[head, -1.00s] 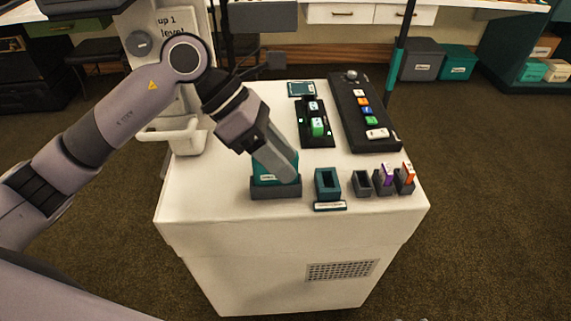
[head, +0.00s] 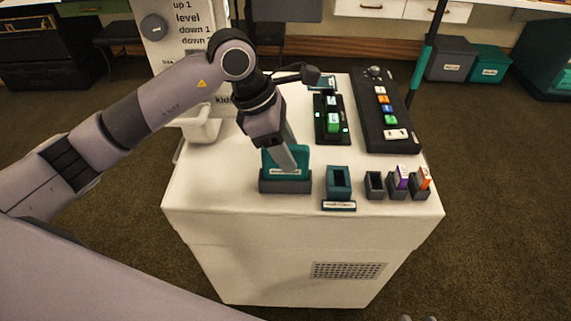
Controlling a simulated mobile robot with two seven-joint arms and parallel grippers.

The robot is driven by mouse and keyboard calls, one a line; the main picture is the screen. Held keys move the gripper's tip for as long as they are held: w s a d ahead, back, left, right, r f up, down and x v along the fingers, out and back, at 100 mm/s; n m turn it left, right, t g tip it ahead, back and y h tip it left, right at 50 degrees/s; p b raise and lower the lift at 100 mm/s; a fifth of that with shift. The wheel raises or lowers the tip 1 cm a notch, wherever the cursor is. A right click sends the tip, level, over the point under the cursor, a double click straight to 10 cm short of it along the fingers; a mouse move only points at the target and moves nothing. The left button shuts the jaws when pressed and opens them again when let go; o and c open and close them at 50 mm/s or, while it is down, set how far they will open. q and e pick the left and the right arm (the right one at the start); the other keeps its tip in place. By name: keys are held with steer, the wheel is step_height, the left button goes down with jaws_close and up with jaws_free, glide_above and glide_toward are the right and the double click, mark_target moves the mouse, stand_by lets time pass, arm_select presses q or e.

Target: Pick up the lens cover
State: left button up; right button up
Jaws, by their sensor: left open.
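No piece carries a name that I can read as the lens cover. A teal block (head: 272,160) with a small white label stands upright in a grey holder (head: 284,186) at the front left of the white cabinet top. My left gripper (head: 290,163) points down at this block and covers part of its front. It is open, but I cannot tell whether its fingers touch the block. A small grey tip (head: 418,319) at the bottom edge may be my right gripper; its fingers are cut off.
On the white cabinet top (head: 230,185) stand an empty teal holder (head: 338,183), small grey holders (head: 375,186) with purple and orange pieces, a black device with green pieces (head: 331,120) and a black panel with coloured buttons (head: 384,112). A dark post rises behind.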

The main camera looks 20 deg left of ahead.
arm_select(q)
jaws_close()
